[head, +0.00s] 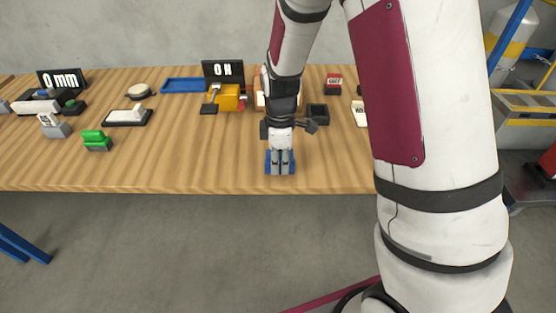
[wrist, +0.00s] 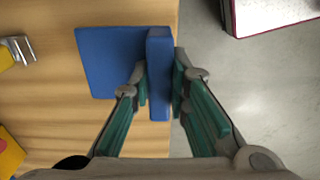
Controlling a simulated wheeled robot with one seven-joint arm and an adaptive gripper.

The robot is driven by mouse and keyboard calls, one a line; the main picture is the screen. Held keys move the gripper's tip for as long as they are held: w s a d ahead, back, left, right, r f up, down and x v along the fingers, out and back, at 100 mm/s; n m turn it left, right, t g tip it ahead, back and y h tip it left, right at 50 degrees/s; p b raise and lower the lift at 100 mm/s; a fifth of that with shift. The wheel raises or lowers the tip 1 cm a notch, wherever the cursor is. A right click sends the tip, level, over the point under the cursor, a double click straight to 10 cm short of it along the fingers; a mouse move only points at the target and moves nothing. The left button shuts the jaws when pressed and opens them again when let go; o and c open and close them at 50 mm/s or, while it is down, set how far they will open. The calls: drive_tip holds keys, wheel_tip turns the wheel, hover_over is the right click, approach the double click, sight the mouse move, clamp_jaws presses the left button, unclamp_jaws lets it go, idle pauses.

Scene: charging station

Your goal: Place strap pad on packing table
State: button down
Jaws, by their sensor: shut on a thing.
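The blue strap pad (wrist: 110,62), a flat plate with a raised ridge, is at the top middle of the wrist view. My gripper (wrist: 160,84) is shut on the ridge, one finger on each side. In the head view my gripper (head: 280,168) points down at the front edge of the wooden table (head: 190,171), and blue parts of the pad (head: 293,163) show on both sides of the fingers. I cannot tell whether the pad touches the table. The wrist view shows the ridge near the table's edge and the plate over the wood.
A green block (head: 97,139), a grey block (head: 54,125) and a white piece on a black base (head: 128,117) stand to the left. Bare wood lies left of my gripper.

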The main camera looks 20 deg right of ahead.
drive_tip(key=w, duration=0.2)
drive_tip(key=w+d, duration=0.1)
drive_tip(key=shift+w+f, duration=0.25)
drive_tip(key=shift+w, duration=0.1)
drive_tip(key=shift+f, duration=1.65)
drive_tip(key=shift+f, duration=0.2)
drive_tip(key=c, duration=1.5)
unclamp_jaws()
drive_tip(key=shift+c, duration=0.2)
